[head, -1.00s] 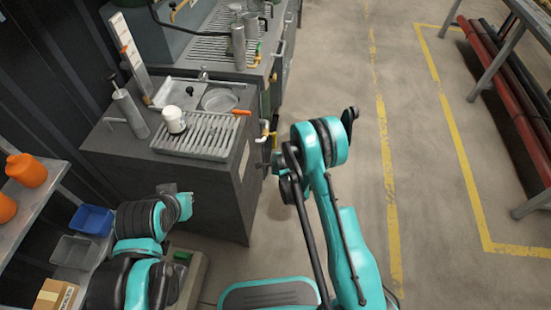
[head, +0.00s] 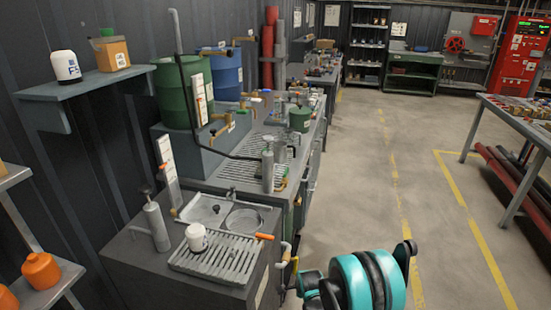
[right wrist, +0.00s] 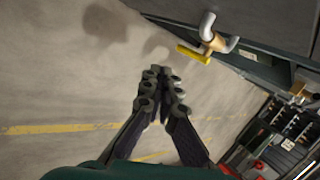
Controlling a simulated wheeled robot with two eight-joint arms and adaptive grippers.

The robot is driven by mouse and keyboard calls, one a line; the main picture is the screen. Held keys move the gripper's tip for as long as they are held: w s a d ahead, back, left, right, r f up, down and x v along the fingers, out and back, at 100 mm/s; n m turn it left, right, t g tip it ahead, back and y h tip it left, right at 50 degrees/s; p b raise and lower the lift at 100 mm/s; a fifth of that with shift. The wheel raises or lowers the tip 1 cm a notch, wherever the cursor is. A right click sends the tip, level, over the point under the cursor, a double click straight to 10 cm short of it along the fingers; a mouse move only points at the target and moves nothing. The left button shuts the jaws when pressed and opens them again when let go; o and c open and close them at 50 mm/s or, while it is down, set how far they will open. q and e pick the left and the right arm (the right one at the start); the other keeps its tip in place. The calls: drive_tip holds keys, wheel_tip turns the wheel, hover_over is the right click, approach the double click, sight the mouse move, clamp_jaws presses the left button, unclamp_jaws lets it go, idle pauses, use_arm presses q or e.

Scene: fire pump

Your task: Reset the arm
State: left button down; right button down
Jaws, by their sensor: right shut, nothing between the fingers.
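My right gripper (right wrist: 162,74) shows in the right wrist view with its dark fingers together and nothing between them. It hangs over bare concrete floor, apart from a valve with a yellow handle (right wrist: 194,54) at the bench's side. In the head view only a teal and black part of my right arm (head: 366,284) shows at the bottom, right of the near bench; its fingers cannot be made out there. My left arm and gripper are out of view.
The near bench (head: 115,262) carries a drip grate (head: 225,258), a white container (head: 196,237) and a grey hand pump (head: 157,226). A shelf with orange bottles (head: 40,270) stands at left. The floor aisle (head: 370,190) right of the bench is clear.

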drive_tip(key=s+d+r+n, duration=0.3)
drive_tip(key=s+r+n, duration=0.15)
drive_tip(key=r, duration=0.55)
drive_tip(key=s+d+r+n, duration=0.2)
drive_tip(key=s+r+n, duration=0.3)
drive_tip(key=r, duration=0.6)
drive_tip(key=s+d+r+n, duration=0.2)
drive_tip(key=s+n, duration=0.2)
drive_tip(key=s, duration=0.6)
drive_tip(key=s+d+r+n, duration=0.25)
drive_tip(key=s+n, duration=0.25)
drive_tip(key=s, duration=0.5)
drive_tip(key=w+a+f+m+p, duration=0.25)
drive_tip(key=w+m, duration=0.55)
drive_tip(key=w, duration=1.4)
drive_tip(key=w+a+f+m+b, duration=0.1)
drive_tip(key=w+a+f+m, duration=0.1)
drive_tip(key=w+f, duration=0.5)
drive_tip(key=w+a+f+m+y+b, duration=0.1)
drive_tip(key=w+f, duration=0.6)
drive_tip(key=f, duration=0.8)
drive_tip(key=w+a+f+m+t+y+b, duration=0.1)
drive_tip(key=w+a+f+m+b, duration=0.1)
drive_tip(key=w+f, duration=0.5)
drive_tip(key=shift+a+f+m, duration=0.45)
drive_tip(key=shift+f+m, duration=0.4)
drive_tip(key=shift+f, duration=1.7)
